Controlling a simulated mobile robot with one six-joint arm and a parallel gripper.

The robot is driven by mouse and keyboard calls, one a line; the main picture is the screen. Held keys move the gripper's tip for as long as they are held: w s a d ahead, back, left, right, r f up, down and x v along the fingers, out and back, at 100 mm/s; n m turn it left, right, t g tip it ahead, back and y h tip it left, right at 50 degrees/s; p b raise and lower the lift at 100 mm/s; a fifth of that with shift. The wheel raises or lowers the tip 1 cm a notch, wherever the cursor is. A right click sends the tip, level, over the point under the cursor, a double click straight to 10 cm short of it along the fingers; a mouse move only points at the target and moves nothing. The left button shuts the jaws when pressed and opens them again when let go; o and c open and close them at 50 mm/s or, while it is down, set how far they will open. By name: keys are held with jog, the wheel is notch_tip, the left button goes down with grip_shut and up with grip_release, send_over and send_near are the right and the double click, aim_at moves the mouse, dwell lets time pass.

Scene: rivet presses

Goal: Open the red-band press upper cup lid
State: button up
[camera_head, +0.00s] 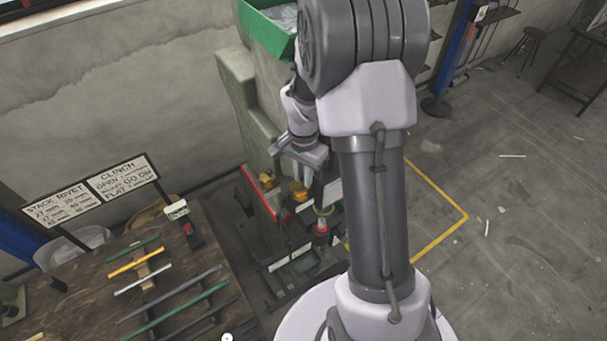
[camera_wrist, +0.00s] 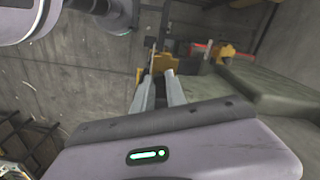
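The grey-green press (camera_head: 240,95) stands behind my arm in the head view. Two small yellow parts, one at left (camera_head: 266,181) and one at right (camera_head: 299,191), sit above that band. In the wrist view, my gripper (camera_wrist: 157,76) has its fingers apart, pointing toward a yellow part (camera_wrist: 160,63) with a thin upright piece. I see nothing held. Whether the fingers touch the yellow part cannot be told. Another yellow part (camera_wrist: 226,51) and a red strip (camera_wrist: 201,46) lie to the right. I cannot clearly tell which piece is the upper cup lid.
A green bin (camera_head: 268,32) sits on top of the press. A wooden table (camera_head: 110,270) with coloured rods and a sign (camera_head: 92,190) stands at left. Yellow floor lines (camera_head: 440,192) border open floor at right. In the wrist view, the press body (camera_wrist: 265,90) is close at right.

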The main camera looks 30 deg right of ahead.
jog(key=shift+w+n, duration=0.1)
jog(key=shift+n, duration=0.2)
grip_shut()
jog(key=n, duration=0.1)
jog(key=w+n+b, duration=0.1)
jog(key=n, duration=0.3)
jog(key=shift+w+a+b, duration=0.15)
jog(key=shift+w+b, duration=0.15)
jog(key=shift+b, duration=0.1)
jog(key=shift+w+a+n, duration=0.35)
jog(key=shift+a+n, duration=0.1)
jog(key=shift+n, duration=1.7)
jog(key=shift+w+a+n, duration=0.35)
jog(key=shift+a+n, duration=0.15)
jog(key=shift+n, duration=1.7)
jog(key=shift+w+a+n, duration=0.35)
jog(key=shift+a+n, duration=0.1)
jog(key=shift+n, duration=1.7)
jog(key=o, duration=0.8)
grip_release()
